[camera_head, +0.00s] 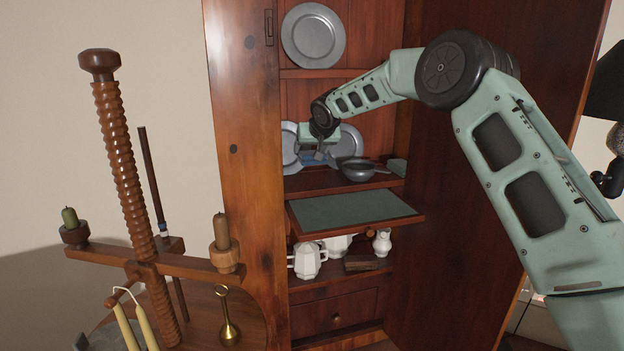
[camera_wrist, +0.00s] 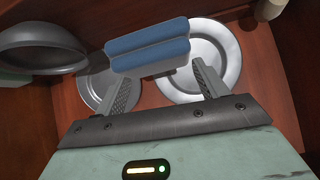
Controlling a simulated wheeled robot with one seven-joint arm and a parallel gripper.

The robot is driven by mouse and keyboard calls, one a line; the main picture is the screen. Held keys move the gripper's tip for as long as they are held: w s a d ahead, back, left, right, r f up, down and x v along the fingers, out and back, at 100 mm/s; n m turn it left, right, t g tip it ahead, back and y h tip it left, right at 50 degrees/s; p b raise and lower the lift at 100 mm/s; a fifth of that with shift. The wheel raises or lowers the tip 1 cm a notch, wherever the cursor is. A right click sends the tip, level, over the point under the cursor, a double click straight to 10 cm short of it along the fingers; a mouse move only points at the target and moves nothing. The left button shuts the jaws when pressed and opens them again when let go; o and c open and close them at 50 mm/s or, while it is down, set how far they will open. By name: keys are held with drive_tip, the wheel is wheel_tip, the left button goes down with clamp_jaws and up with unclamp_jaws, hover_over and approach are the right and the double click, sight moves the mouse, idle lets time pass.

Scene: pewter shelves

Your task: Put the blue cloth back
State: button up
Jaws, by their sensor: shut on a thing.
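The blue cloth (camera_wrist: 148,52) is a folded bundle with two blue rolls and a pale grey side. In the wrist view it lies across the fingertips of my gripper (camera_wrist: 165,80), which is shut on it. In the head view my gripper (camera_head: 316,151) is inside the cupboard at the middle shelf. A small blue bit of the cloth (camera_head: 311,161) shows below it, partly hidden by the gripper. I cannot tell whether the cloth touches the shelf.
Pewter plates (camera_wrist: 222,55) lean behind the cloth. A dark pewter bowl (camera_head: 357,170) stands right of the gripper. A green-topped pull-out board (camera_head: 350,208) juts out below, bare. White pots (camera_head: 308,260) stand lower. A wooden candle stand (camera_head: 130,180) is at the left.

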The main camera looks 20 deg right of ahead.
sight(314, 164)
wheel_tip(314, 164, down, 7)
drive_tip(key=shift+b, duration=1.05)
drive_tip(key=shift+f, duration=0.1)
drive_tip(key=o, duration=1.4)
drive_tip(key=shift+o, duration=0.2)
drive_tip(key=shift+r, duration=0.25)
drive_tip(key=p+v, duration=0.1)
drive_tip(key=v, duration=1)
drive_tip(key=shift+s+r, duration=0.2)
drive_tip(key=shift+s, duration=0.15)
drive_tip(key=shift+a, duration=0.15)
